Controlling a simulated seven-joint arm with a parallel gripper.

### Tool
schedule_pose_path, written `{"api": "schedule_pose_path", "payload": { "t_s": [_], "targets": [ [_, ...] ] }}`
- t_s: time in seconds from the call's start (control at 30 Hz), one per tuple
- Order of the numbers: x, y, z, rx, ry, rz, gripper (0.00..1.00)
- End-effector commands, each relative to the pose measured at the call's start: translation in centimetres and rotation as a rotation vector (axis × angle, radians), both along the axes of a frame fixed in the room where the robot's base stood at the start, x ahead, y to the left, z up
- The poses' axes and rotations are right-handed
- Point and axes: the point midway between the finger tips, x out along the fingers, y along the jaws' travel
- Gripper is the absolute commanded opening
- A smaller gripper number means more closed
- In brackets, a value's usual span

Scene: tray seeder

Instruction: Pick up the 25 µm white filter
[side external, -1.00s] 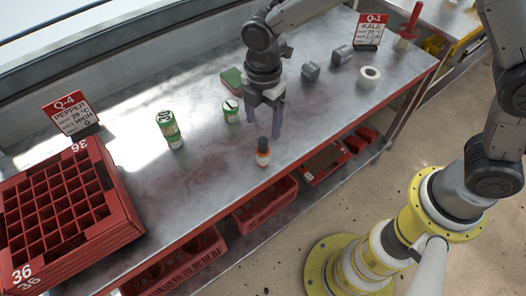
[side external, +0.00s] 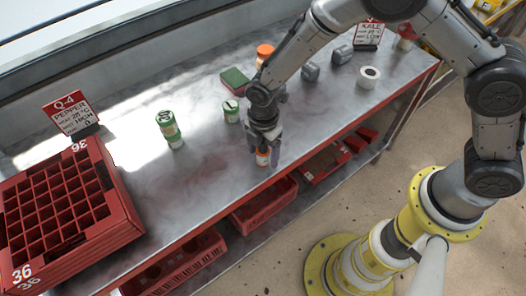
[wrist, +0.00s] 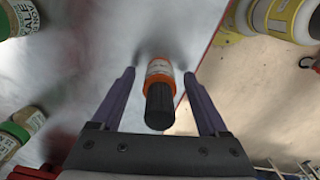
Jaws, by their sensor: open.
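I cannot identify a 25 µm white filter for certain. A white ring-shaped roll (side external: 369,76) lies on the bench at the right; its label cannot be read. My gripper (side external: 263,155) is well to the left of it, pointing down near the bench's front edge. In the wrist view my gripper (wrist: 159,76) is open. A small orange bottle with a black cap (wrist: 160,85) stands between its two purple fingers, with a visible gap on each side. The bottle (side external: 263,158) is partly hidden by the fingers in the side view.
A red seed tray (side external: 118,205) stands at the left by a Q-4 sign (side external: 70,113). Two green-labelled jars (side external: 169,131) (side external: 231,111), a green box (side external: 234,80), an orange-capped jar (side external: 264,52) and grey cylinders (side external: 310,71) stand around. Red crates (side external: 264,205) lie below.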

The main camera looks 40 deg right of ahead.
Motion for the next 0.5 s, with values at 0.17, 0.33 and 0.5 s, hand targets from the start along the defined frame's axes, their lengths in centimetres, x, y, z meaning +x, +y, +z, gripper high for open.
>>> {"api": "schedule_pose_path", "payload": {
  "t_s": [0.17,0.33,0.5],
  "targets": [
    [0.01,0.03,-0.7,0.0,-0.001,0.0,0.77],
    [0.01,0.03,-0.66,0.0,-0.001,0.0,0.74],
    [0.02,0.05,-0.64,0.0,-0.001,0.0,0.43]
  ]
}}
